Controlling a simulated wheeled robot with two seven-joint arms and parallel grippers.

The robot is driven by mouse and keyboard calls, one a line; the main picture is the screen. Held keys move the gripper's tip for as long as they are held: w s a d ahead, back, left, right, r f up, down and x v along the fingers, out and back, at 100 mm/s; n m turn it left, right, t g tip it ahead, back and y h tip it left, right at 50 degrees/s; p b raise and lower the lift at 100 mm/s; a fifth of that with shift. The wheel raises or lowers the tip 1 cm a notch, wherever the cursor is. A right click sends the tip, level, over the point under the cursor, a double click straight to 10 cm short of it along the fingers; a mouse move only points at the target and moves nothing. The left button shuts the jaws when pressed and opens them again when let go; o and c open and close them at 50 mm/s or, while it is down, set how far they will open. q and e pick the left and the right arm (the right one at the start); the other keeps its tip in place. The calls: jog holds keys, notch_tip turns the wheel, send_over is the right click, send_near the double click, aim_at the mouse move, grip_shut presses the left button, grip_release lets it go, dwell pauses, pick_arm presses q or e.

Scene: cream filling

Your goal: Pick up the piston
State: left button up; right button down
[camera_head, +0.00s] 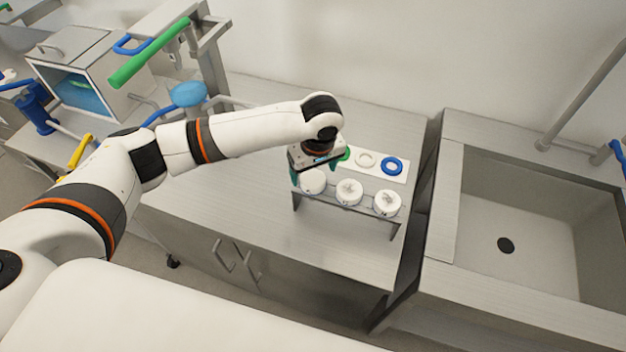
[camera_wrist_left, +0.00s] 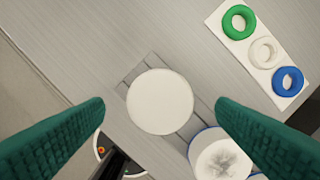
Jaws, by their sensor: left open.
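A row of white round-topped pieces stands in a small metal rack (camera_head: 370,206) on the steel table; I take the leftmost one as the piston (camera_head: 312,182). In the left wrist view the piston's plain white round top (camera_wrist_left: 160,101) lies between the fingers, with gaps at both sides. My left gripper (camera_head: 316,174) is open, with green fingers, pointing down over the left end of the rack. It is open and empty in the left wrist view (camera_wrist_left: 160,108). The piston's lower part is hidden. My right gripper is not in view.
Two more white pieces (camera_head: 349,192) (camera_head: 387,203) stand to the right in the rack. Behind it, a white plate holds green, white (camera_head: 366,159) and blue (camera_head: 392,166) rings. A sink (camera_head: 530,215) is at right. The table's left part is clear.

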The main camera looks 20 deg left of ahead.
pick_arm(q)
jog(key=shift+w+a+f, duration=0.15)
jog(key=shift+f, duration=1.3)
jog(key=shift+r, duration=0.1)
jog(key=c, duration=1.2)
